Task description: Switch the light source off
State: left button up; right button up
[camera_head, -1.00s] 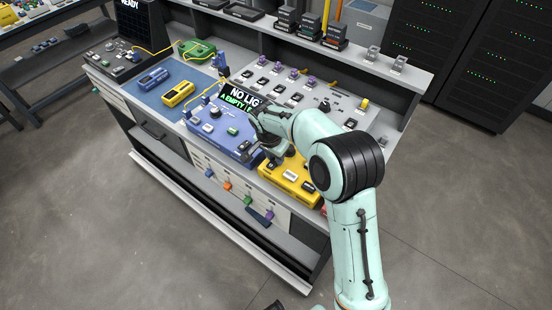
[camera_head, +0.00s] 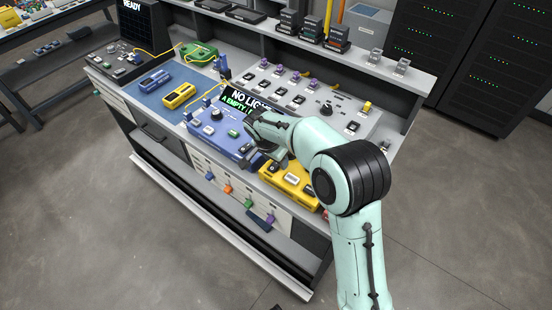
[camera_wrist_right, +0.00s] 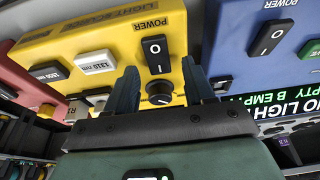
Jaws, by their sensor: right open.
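The light source is a yellow box (camera_head: 289,186) at the front right of the bench in the head view. In the right wrist view the yellow box (camera_wrist_right: 85,30) appears upside down, with a black POWER rocker switch (camera_wrist_right: 157,57) marked O and I and a round black knob (camera_wrist_right: 159,93). I cannot tell which side of the rocker is pressed. My right gripper (camera_wrist_right: 160,82) is open and empty, its fingers on either side of the knob and rocker in that view. In the head view the right gripper (camera_head: 258,158) is partly hidden by its arm. My left gripper is not in view.
A blue box (camera_head: 222,133) stands left of the yellow one, with its own POWER rocker (camera_wrist_right: 270,37). A display (camera_head: 248,102) behind it reads NO LIGHT. A grey panel (camera_head: 345,108) with several switches lies behind. A red box (camera_wrist_right: 30,72) adjoins the yellow one.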

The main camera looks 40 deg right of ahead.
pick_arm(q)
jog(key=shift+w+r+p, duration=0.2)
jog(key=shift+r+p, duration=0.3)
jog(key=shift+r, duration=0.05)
pick_arm(e)
jog(key=v, duration=1.3)
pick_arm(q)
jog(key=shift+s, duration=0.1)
pick_arm(e)
jog(key=shift+f, duration=0.1)
